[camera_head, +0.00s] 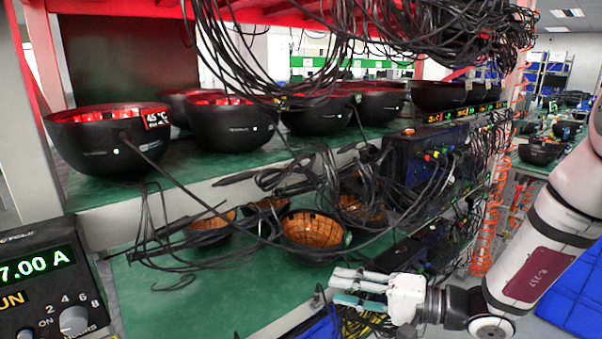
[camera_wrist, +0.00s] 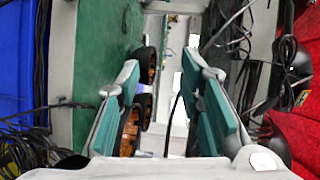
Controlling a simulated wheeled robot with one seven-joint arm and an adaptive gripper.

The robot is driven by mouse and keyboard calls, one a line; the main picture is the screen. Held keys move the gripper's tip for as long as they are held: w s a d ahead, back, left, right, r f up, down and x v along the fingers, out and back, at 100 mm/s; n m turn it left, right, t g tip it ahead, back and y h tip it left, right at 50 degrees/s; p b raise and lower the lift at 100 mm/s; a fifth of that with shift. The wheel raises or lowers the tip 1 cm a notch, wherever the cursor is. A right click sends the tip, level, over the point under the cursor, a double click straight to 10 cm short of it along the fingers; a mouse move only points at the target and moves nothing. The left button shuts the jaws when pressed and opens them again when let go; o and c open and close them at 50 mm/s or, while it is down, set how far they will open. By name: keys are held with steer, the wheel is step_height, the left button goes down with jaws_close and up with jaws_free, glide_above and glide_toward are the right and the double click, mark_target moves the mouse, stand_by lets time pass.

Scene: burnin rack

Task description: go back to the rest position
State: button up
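My gripper (camera_head: 338,287) is at the lower right of the head view, in front of the rack's lower shelf, with its fingers pointing left. In the wrist view my gripper (camera_wrist: 161,72) shows two teal-padded fingers set well apart, with nothing held between them. A copper-lined black bowl (camera_head: 312,232) sits on the green lower shelf (camera_head: 190,300), up and to the left of the fingers. They do not appear to touch it. Bowls with copper insides (camera_wrist: 131,128) also show beyond the fingers in the wrist view.
Black bowls (camera_head: 108,142) line the upper shelf. Loose black cables (camera_head: 270,185) hang across both shelves. A blue power box (camera_head: 425,160) stands at the right of the rack. A control panel (camera_head: 45,275) fills the lower left. Blue bins (camera_head: 575,300) are at the right.

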steer(key=s+a+r+n+g+h, duration=0.1)
steer(key=s+r+n+g+h, duration=0.2)
steer(key=s, duration=0.5)
steer(key=s+a+r+n+g+h, duration=0.1)
steer(key=s+r+n+g+h, duration=0.2)
steer(key=s, duration=0.5)
steer(key=s+d+r+t+h, duration=0.1)
steer(key=s+d+r+h, duration=0.1)
steer(key=d, duration=0.4)
steer(key=s+d+r+m+t+h, duration=0.1)
steer(key=s+d+r+t+h, duration=0.1)
steer(key=s+d+h, duration=0.3)
steer(key=shift+d+r+m+t+h, duration=0.3)
steer(key=shift+d+r+h, duration=0.3)
steer(key=shift+r+h, duration=0.35)
